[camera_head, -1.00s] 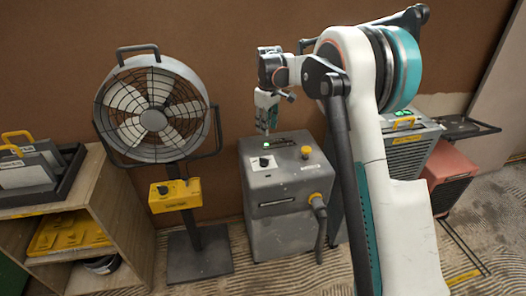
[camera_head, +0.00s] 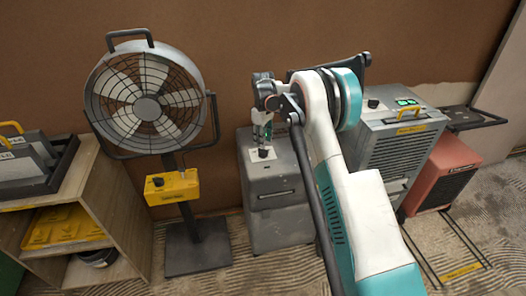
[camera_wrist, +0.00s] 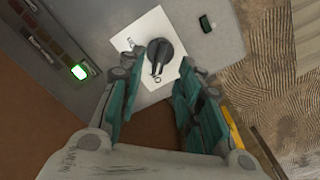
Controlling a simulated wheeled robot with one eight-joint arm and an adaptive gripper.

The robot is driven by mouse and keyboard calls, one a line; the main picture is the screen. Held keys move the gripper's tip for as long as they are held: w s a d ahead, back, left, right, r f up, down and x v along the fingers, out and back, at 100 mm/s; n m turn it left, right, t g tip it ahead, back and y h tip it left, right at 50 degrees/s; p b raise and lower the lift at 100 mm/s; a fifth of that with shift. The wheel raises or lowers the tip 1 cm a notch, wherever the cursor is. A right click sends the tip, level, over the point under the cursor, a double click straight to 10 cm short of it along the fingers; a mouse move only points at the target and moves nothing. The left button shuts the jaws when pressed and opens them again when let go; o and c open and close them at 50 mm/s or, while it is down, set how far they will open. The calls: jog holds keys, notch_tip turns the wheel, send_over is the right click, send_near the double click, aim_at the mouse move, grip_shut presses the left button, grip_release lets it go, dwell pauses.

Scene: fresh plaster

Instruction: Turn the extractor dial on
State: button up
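The extractor (camera_head: 272,192) is the grey cabinet in the middle of the head view. Its black dial (camera_wrist: 160,52) sits on a white plate (camera_wrist: 150,24) in the wrist view. The dial's narrow end points toward a small ring-shaped mark at the lower edge of the plate; another small mark lies at the left. My gripper (camera_head: 262,140) is over the plate, which shows just below it in the head view. In the wrist view my gripper (camera_wrist: 158,72) is open, with teal fingers on either side of the dial and gaps visible. Contact cannot be told.
A green light (camera_wrist: 80,72) glows on the extractor's top. A fan (camera_head: 148,100) with a yellow control box (camera_head: 172,187) stands left. A dehumidifier-like grey unit (camera_head: 398,150) and a red unit (camera_head: 440,172) stand right. A wooden shelf (camera_head: 118,205) is far left.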

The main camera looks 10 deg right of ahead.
aim_at(263, 152)
notch_tip(263, 152, down, 5)
jog(key=shift+f+b, duration=0.1)
jog(key=shift+b, duration=0.6)
grip_shut()
